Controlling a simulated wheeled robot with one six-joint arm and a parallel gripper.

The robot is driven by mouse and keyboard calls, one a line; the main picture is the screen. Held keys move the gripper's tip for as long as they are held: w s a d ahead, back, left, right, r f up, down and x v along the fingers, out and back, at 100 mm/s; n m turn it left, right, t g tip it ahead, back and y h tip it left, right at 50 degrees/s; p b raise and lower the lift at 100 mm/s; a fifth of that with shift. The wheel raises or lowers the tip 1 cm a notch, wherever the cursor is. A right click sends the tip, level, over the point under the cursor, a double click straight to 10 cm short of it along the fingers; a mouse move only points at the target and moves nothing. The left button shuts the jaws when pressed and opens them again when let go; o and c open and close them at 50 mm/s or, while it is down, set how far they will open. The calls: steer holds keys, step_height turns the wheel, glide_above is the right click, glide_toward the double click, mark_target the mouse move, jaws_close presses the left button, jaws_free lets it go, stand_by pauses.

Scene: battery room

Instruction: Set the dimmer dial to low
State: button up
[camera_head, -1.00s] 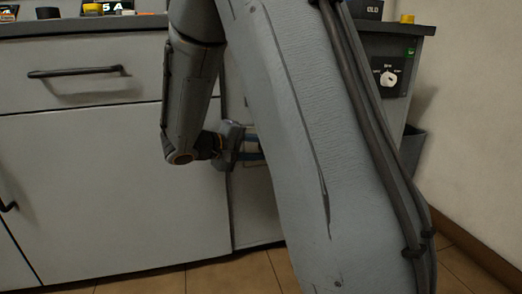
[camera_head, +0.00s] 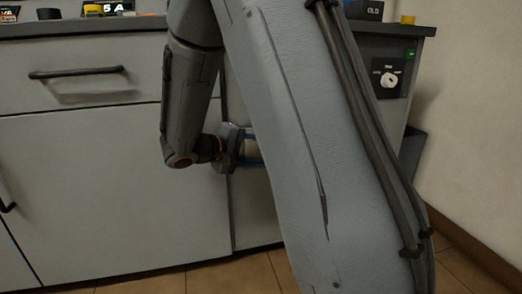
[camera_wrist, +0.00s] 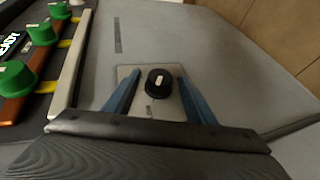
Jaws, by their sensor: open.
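In the wrist view a round black dial (camera_wrist: 159,82) with a pale pointer mark sits on a light plate (camera_wrist: 128,74) fixed to a grey surface. Small lettering beside it is too blurred to read. My gripper (camera_wrist: 159,76) is open, with one blue finger on each side of this dial; I cannot tell whether they touch it. In the head view my gripper (camera_head: 247,149) is partly hidden behind my arm, low by the cabinet front. A white dial (camera_head: 389,80) on a black plate, with small labels I cannot read, is on the cabinet at the right.
A panel with several green knobs (camera_wrist: 41,34) and a pale raised edge (camera_wrist: 71,72) lies left of the black dial. In the head view a cabinet (camera_head: 110,190) with dark handles stands under a counter (camera_head: 130,24). A dark bin (camera_head: 411,155) stands at its right, beside the wall.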

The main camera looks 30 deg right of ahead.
steer(key=p+v, duration=0.3)
steer(key=v, duration=0.4)
steer(key=shift+a+p, duration=0.3)
steer(key=shift+a, duration=0.05)
steer(key=s+a+r+n+g+y+p, duration=0.1)
steer(key=s+a+r+n+y+p, duration=0.3)
steer(key=s+a, duration=0.7)
steer(key=s+a+r+y+p, duration=0.1)
steer(key=s+a+y+p, duration=0.1)
steer(key=s+a+y, duration=0.7)
steer(key=s+a+r+n+g+y+p, duration=0.1)
steer(key=s+a+r+n+y+p, duration=0.15)
steer(key=s+a, duration=1.05)
steer(key=d+r+m+p, duration=0.3)
steer(key=d+r+p, duration=0.7)
steer(key=r+p, duration=0.4)
steer(key=d+r+m+h+p, duration=0.1)
steer(key=d+r+m+p, duration=0.3)
steer(key=d+r+p, duration=0.7)
step_height(320, 180, up, 3)
steer(key=p, duration=1.3)
steer(key=shift+s+d, duration=0.2)
steer(key=shift+d, duration=0.1)
